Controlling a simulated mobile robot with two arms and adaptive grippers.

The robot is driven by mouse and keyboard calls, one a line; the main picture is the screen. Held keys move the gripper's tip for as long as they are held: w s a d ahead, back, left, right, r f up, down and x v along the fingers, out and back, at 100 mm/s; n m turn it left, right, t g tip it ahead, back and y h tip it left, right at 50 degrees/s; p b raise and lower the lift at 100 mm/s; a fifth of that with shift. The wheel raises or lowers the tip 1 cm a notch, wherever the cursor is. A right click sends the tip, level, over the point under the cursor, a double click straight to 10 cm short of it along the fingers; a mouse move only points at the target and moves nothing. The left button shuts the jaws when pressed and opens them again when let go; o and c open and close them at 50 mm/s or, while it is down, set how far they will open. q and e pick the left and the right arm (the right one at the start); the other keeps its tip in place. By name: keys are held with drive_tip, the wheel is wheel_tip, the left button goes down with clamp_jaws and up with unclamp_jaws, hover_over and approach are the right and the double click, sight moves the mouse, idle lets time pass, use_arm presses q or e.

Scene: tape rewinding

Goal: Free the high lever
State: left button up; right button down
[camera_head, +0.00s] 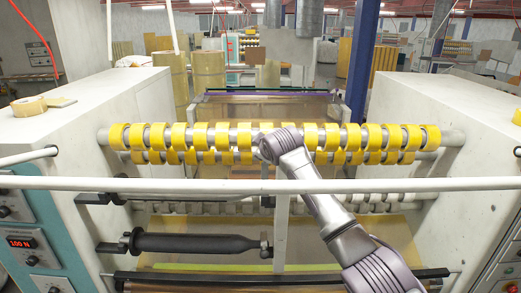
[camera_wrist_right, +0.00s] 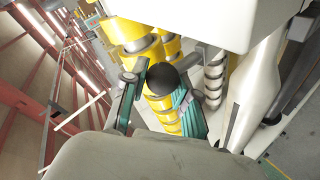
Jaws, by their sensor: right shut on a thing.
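My right gripper (camera_wrist_right: 161,80) shows in the right wrist view with its two teal-padded fingers closed around a round black knob (camera_wrist_right: 168,79). The knob sits between the fingertips, in front of the yellow tape rolls (camera_wrist_right: 165,103). The lever shaft behind the knob is hidden, so I cannot tell its angle. In the head view my right arm reaches up from the lower right to the middle of the roll shafts, and its gripper is hidden there. My left gripper is not in view.
Two shafts of yellow tape rolls (camera_head: 201,136) span between the left cabinet (camera_head: 75,120) and the right cabinet (camera_head: 456,110). A white rail (camera_head: 150,184) crosses in front. A dark padded roller (camera_head: 195,243) lies below it. A loose tape roll (camera_head: 28,106) sits on the left cabinet.

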drive_tip(key=shift+d+f, duration=0.4)
drive_tip(key=shift+f, duration=0.05)
drive_tip(key=c, duration=1)
unclamp_jaws()
drive_tip(key=shift+o, duration=0.7)
drive_tip(key=shift+d, duration=0.2)
drive_tip(key=shift+s+a+r, duration=0.1)
drive_tip(key=shift+s+r, duration=0.2)
drive_tip(key=shift+s, duration=0.05)
drive_tip(key=v, duration=0.6)
drive_tip(key=shift+s+r, duration=0.25)
drive_tip(key=shift+s, duration=0.1)
